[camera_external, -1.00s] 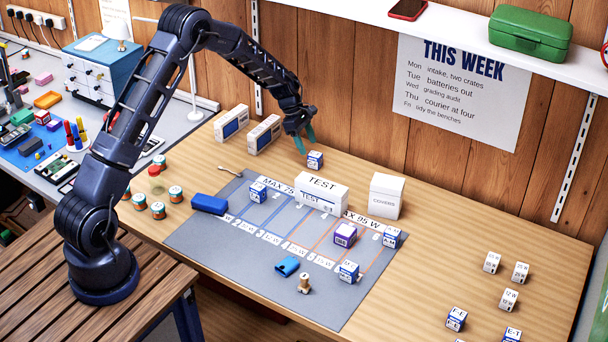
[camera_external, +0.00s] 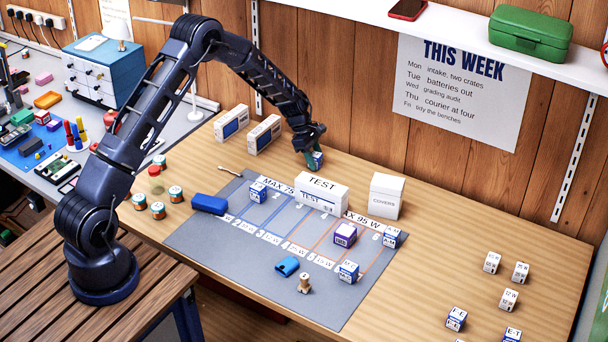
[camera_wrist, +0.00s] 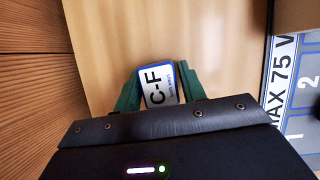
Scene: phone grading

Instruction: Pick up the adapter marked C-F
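The adapter marked C-F (camera_wrist: 161,86) is a small white and blue cube. In the wrist view its marked face lies between the two green fingers of my gripper (camera_wrist: 158,88), with a finger on each side. In the external view the adapter (camera_external: 318,158) stands on the wooden bench behind the grey mat, and my gripper (camera_external: 314,160) is down around it. The fingers look very close to its sides. I cannot tell whether they touch it or are closed on it.
The white TEST box (camera_external: 321,192) stands in front of the gripper on the grey mat (camera_external: 225,248). Two white boxes (camera_external: 231,122) stand to the left by the wall. A COVERS box (camera_external: 387,196) is to the right. Other adapters (camera_external: 345,235) sit on the mat.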

